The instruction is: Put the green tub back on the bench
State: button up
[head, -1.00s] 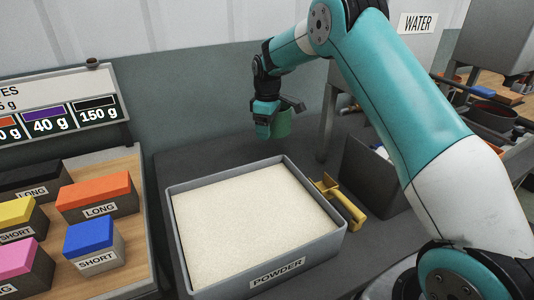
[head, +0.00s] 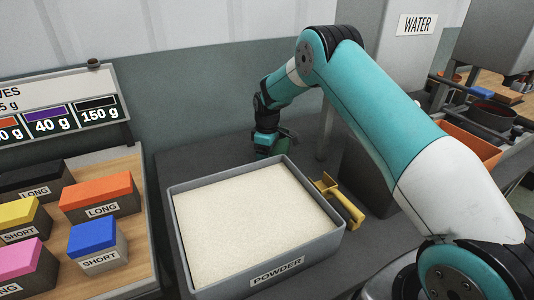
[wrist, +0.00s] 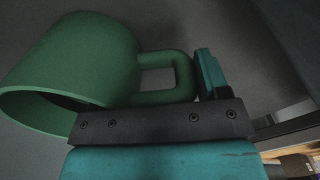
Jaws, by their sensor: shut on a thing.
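The green tub (wrist: 75,55) lies large at the upper left of the wrist view, with its open mouth toward the lower left and its looped handle (wrist: 165,56) to the right. My gripper (wrist: 197,85) is shut on the tub at its handle. In the head view my gripper (head: 272,142) is low behind the far edge of the powder tray; the tub there is mostly hidden. The dark grey bench (head: 205,150) extends behind and beside the tray. I cannot tell whether the tub touches the bench.
The grey powder tray (head: 262,272), full of pale powder, stands in front of my gripper. A yellow scoop (head: 340,200) lies at its right. Labelled coloured blocks, including an orange one (head: 100,192), stand on the left. A grey WATER unit (head: 415,50) stands at the back right.

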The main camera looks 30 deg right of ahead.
jog(key=o, duration=1.1)
notch_tip(320, 180, up, 12)
jog(key=shift+f+b, duration=0.1)
jog(key=shift+b, duration=0.75)
jog(key=s+a+r+y, duration=0.1)
jog(key=s+a+r, duration=0.5)
jog(key=s, duration=0.2)
jog(key=s+a+r+y, duration=0.1)
jog(key=s+a+r, duration=0.4)
jog(key=s, duration=0.3)
jog(key=s+a, duration=0.2)
jog(key=s, duration=0.6)
jog(key=s+a+m+y, duration=0.1)
jog(key=s, duration=0.7)
jog(key=s+a+m+y, duration=0.1)
jog(key=s+a, duration=0.1)
jog(key=s, duration=0.6)
jog(key=shift+s+a+r, duration=0.2)
jog(key=shift+a+r, duration=0.15)
